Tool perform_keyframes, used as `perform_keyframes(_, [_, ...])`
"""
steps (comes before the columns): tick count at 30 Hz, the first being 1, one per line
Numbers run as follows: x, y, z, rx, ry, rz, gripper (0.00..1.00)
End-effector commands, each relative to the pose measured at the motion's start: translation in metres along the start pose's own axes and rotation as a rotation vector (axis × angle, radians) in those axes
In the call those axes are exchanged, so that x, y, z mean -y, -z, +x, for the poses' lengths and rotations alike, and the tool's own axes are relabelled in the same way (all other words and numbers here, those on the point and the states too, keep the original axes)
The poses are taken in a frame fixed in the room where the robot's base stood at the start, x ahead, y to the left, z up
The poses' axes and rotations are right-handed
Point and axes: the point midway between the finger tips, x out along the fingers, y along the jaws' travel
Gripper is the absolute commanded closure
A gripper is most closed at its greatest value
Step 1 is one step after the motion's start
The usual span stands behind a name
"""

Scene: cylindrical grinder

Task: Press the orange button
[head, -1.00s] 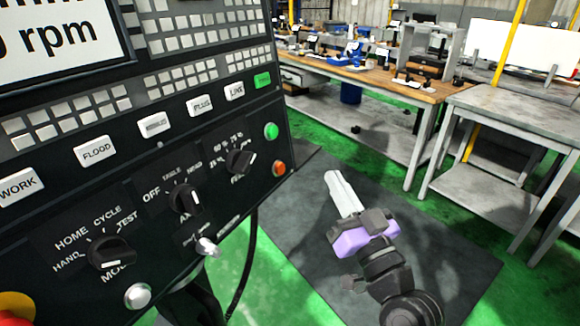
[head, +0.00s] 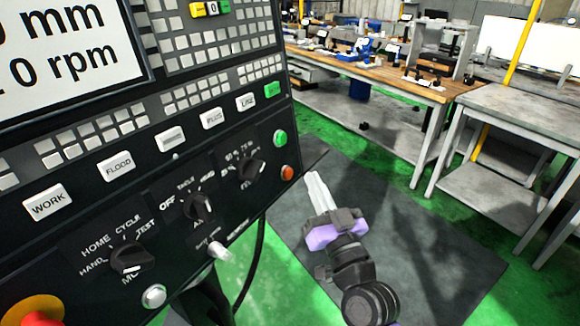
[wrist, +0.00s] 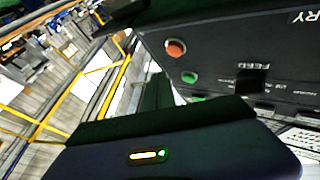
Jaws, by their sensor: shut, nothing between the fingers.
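The orange button (head: 287,173) is a small round button at the lower right edge of the dark control panel (head: 215,250), just below a green button (head: 280,138). My gripper (head: 316,178) is shut and empty, its pale fingers pointing up toward the panel's right edge. In the head view its tips are a little right of the orange button; I see no contact. In the wrist view the orange button (wrist: 175,48) shows upper centre, with the green button (wrist: 189,77) below it.
The panel carries rotary knobs (head: 198,207), a silver toggle (head: 219,251) and a red emergency stop (head: 38,312) at lower left. A workbench (head: 385,75) and a grey table (head: 510,110) stand to the right. The floor mat (head: 420,240) is clear.

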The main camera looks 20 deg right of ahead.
Motion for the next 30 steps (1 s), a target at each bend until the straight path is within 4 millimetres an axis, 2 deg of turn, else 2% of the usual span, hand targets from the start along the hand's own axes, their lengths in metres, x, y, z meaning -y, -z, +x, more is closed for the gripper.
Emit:
perform_keyframes(3, [0.006,-0.004,0.009,0.0,0.0,0.001,1.0])
perform_keyframes(9, [0.011,-0.01,0.016,-0.001,0.0,0.001,1.0])
perform_keyframes(30, [0.012,-0.012,0.016,-0.001,0.0,0.0,1.0])
